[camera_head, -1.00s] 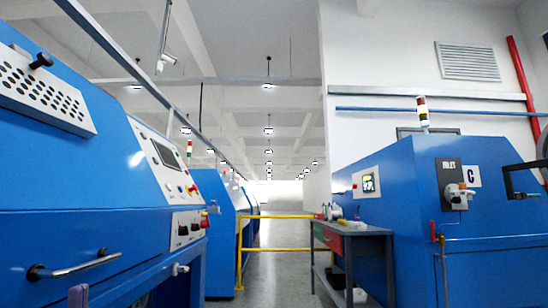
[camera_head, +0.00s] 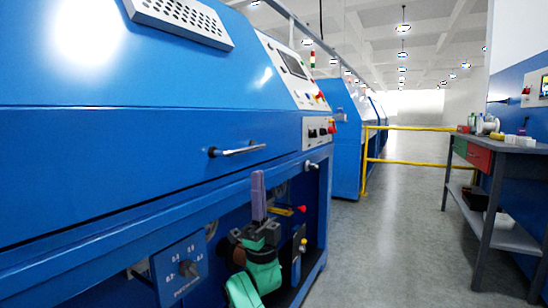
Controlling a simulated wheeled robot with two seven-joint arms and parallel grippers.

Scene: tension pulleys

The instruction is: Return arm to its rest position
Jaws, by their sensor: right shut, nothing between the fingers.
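My right gripper (camera_head: 258,180) is in the lower middle of the head view, in front of the open lower bay of the blue machine (camera_head: 110,150). Its purple fingers point up and are shut with nothing between them. The black wrist and green arm (camera_head: 262,280) below them come up from the bottom edge. The fingertips show just below the machine's bar handle (camera_head: 238,150); I cannot tell how far in front of the machine they are. The gripper and arm hide part of the bay. My left gripper is not in view.
A blue panel with a knob (camera_head: 186,268) is low on the machine, left of my arm. A yellow railing (camera_head: 410,163) crosses the aisle behind. A grey table (camera_head: 512,147) with spools and a red drawer stands at right. The aisle floor (camera_head: 400,240) between is clear.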

